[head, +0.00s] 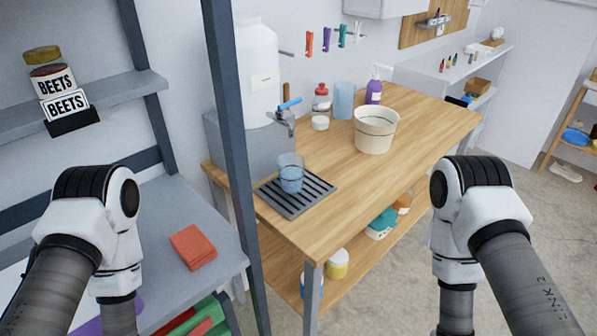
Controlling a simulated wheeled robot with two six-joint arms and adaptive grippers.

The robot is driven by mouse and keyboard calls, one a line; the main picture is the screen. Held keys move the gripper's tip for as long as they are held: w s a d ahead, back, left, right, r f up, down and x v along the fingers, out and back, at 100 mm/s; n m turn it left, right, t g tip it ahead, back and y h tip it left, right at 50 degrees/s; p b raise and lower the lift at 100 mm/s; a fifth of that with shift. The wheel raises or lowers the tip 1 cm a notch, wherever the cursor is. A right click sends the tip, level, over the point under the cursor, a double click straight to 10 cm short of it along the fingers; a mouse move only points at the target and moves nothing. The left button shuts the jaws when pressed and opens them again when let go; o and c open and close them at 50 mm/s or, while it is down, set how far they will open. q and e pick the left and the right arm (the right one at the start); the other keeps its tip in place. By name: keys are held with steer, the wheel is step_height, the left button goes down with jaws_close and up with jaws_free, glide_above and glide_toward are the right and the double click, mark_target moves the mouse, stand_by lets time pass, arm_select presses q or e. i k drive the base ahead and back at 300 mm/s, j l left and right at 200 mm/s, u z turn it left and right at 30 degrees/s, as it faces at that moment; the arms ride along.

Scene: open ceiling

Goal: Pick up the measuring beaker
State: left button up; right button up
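A clear, blue-tinted beaker (291,172) stands upright on the dark slatted drip tray (296,206) at the near left end of the wooden table. It is below the blue-handled tap (287,108) of a large white container (257,62). No markings are readable on it. A second, taller clear blue vessel (344,100) stands further back near the wall. Only my arm links show at the lower left and lower right. Both grippers are out of view, so their state is hidden.
The wooden table (335,190) has clear room right of the tray. A cream bucket (376,130), purple pump bottle (374,90), red-capped bottle (321,98) and small white jar (320,123) stand further back. A dark shelf post (236,160) rises left of the tray.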

mark_target(290, 165)
steer(key=k+u, duration=0.45)
steer(key=k+j+u, duration=0.15)
steer(key=u, duration=0.25)
steer(key=l+u, duration=0.2)
steer(key=l, duration=0.2)
steer(key=k+l+u, duration=0.2)
steer(key=l, duration=0.15)
steer(key=l+u, duration=0.2)
steer(key=l, duration=0.15)
steer(key=k+l+u, duration=0.2)
steer(key=l, duration=0.15)
steer(key=k+l+u, duration=0.2)
steer(key=i+l, duration=0.05)
steer(key=l, duration=0.05)
